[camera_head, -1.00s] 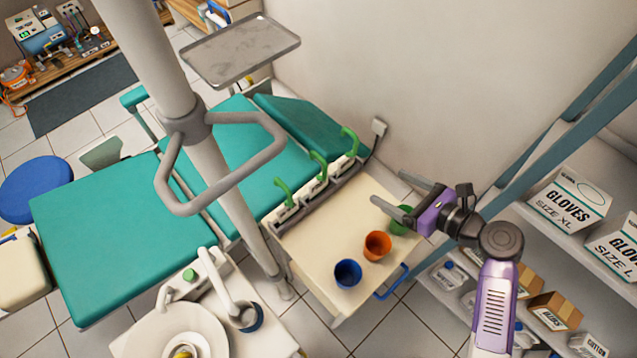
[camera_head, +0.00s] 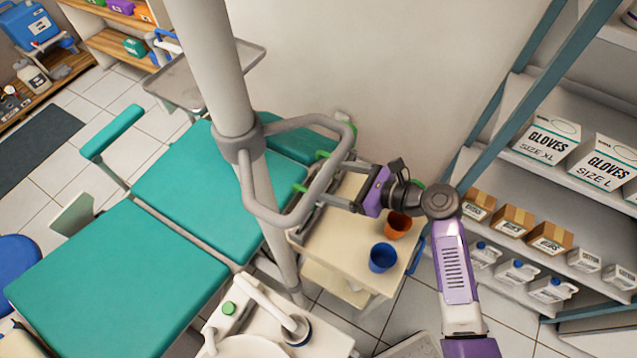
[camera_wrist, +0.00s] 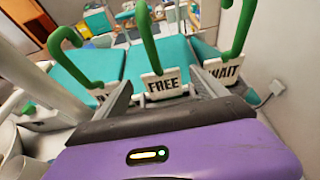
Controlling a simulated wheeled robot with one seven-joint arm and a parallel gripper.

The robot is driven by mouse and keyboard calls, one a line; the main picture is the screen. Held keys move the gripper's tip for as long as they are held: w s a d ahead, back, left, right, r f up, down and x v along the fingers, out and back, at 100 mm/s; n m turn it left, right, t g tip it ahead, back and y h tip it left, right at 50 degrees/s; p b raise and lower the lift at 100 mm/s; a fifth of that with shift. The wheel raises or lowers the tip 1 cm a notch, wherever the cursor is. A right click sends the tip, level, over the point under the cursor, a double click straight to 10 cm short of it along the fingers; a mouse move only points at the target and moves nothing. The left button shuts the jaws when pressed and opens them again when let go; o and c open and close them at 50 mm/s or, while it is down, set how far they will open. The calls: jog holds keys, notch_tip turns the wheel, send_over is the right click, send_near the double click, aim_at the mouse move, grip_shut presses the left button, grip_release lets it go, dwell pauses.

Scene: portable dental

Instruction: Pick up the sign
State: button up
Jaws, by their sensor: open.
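Three signs with white plates and green hooked handles stand in a row in the wrist view. The middle sign (camera_wrist: 163,86) reads FREE. The right sign (camera_wrist: 224,72) reads WAIT. The left sign (camera_wrist: 102,94) is partly hidden by a finger and its word cannot be read in full. My gripper (camera_wrist: 160,84) is open and empty, its fingers to either side of the FREE plate, which appears ahead between them. In the head view my gripper (camera_head: 324,184) is over the back of the cart, where the grey lamp handle hides much of the signs.
The cart top (camera_head: 340,240) holds an orange cup (camera_head: 398,225) and a blue cup (camera_head: 383,257); a green one shows partly behind my wrist. A pole with a looped grey handle (camera_head: 290,215) stands close left. Shelves with glove boxes (camera_head: 548,138) are at right.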

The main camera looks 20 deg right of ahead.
jog(key=x, duration=0.6)
jog(key=shift+w+f, duration=0.1)
jog(key=shift+f, duration=0.35)
jog(key=c, duration=1.4)
jog(key=shift+r, duration=0.1)
jog(key=shift+c, duration=0.2)
